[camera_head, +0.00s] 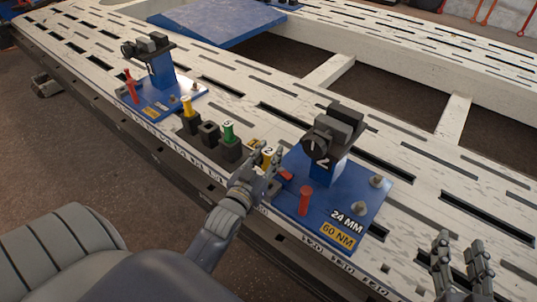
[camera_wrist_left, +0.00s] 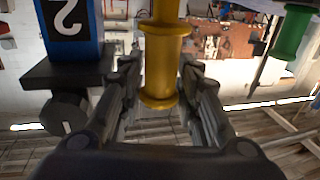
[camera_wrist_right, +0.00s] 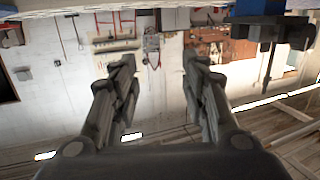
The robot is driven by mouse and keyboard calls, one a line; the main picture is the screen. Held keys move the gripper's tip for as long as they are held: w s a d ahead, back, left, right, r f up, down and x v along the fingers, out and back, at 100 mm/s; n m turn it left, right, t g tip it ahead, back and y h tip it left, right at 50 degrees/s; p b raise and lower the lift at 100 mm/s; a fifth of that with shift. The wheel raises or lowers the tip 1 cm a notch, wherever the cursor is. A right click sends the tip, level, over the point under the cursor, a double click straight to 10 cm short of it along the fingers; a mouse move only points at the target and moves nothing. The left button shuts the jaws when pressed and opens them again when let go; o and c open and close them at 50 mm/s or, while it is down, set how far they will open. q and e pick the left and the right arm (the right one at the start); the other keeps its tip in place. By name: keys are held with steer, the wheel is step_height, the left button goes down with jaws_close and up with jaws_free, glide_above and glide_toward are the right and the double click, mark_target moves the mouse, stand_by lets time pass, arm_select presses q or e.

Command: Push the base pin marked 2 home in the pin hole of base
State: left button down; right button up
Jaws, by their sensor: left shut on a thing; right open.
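The yellow base pin marked 2 (camera_head: 267,155) is between the fingers of my left gripper (camera_head: 264,168), which is shut on it. In the left wrist view the yellow pin (camera_wrist_left: 165,65) fills the gap between the fingers. The blue base (camera_head: 328,222), labelled 24 MM and 60 NM, lies just right of the gripper and carries a blue post with a black clamp head (camera_head: 335,135) marked 2. The pin hole cannot be made out; the hand covers that side. My right gripper (camera_head: 462,255) is open and empty at the lower right, also seen in its wrist view (camera_wrist_right: 157,62).
Black blocks left of my left gripper hold a green pin (camera_head: 228,131) and another yellow pin (camera_head: 187,106); one block (camera_head: 209,133) shows no pin. A red pin (camera_head: 305,200) stands on the base. A second blue fixture (camera_head: 165,98) stands further left on the slotted white bench (camera_head: 440,175).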

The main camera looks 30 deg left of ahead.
arm_select(q)
steer(key=shift+r, duration=0.1)
arm_select(e)
steer(key=shift+s+d+f+g+h, duration=0.2)
steer(key=shift+f+g, duration=0.15)
steer(key=shift+f, duration=0.25)
steer(key=shift+s+d+f+g+h, duration=0.15)
steer(key=shift+f+g, duration=0.2)
steer(key=shift+f, duration=0.25)
steer(key=shift+a, duration=0.1)
arm_select(q)
steer(key=shift+p, duration=0.45)
arm_select(e)
steer(key=shift+g, duration=0.9)
steer(key=shift+s+d+f, duration=0.15)
steer(key=shift+s+f, duration=0.15)
steer(key=shift+f, duration=0.3)
steer(key=shift+s+d+f, duration=0.1)
steer(key=shift+s+f, duration=0.2)
steer(key=shift+f, duration=0.25)
steer(key=shift+s+d+f, duration=0.15)
steer(key=shift+s+f, duration=0.15)
steer(key=shift+f, duration=0.3)
steer(key=shift+w+r, duration=0.1)
steer(key=shift+r, duration=0.1)
steer(key=shift+d+f, duration=0.1)
steer(key=shift+f, duration=0.05)
